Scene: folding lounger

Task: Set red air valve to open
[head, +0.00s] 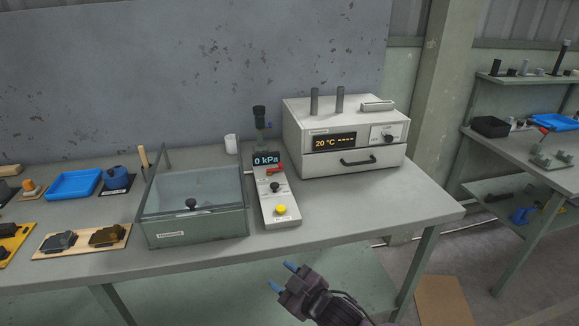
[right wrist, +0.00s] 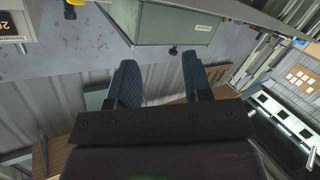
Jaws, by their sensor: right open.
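The red air valve (head: 275,169) is a small red lever on the white control panel (head: 268,208), just below its display reading 0 kPa (head: 266,159). The lever slants slightly across the panel; its exact setting is too small to tell. A black knob (head: 275,187) and a yellow button (head: 281,210) sit nearer the panel's front end. My right gripper (head: 281,277) is open and empty, in front of the table edge and well short of the valve. Its two blue fingers stand apart in the right wrist view (right wrist: 160,68). My left gripper is not in view.
A glass-lidded box (head: 195,226) stands close left of the panel. A white oven (head: 350,160) with two upright posts stands behind and right. The tabletop right of the panel (head: 370,208) is clear.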

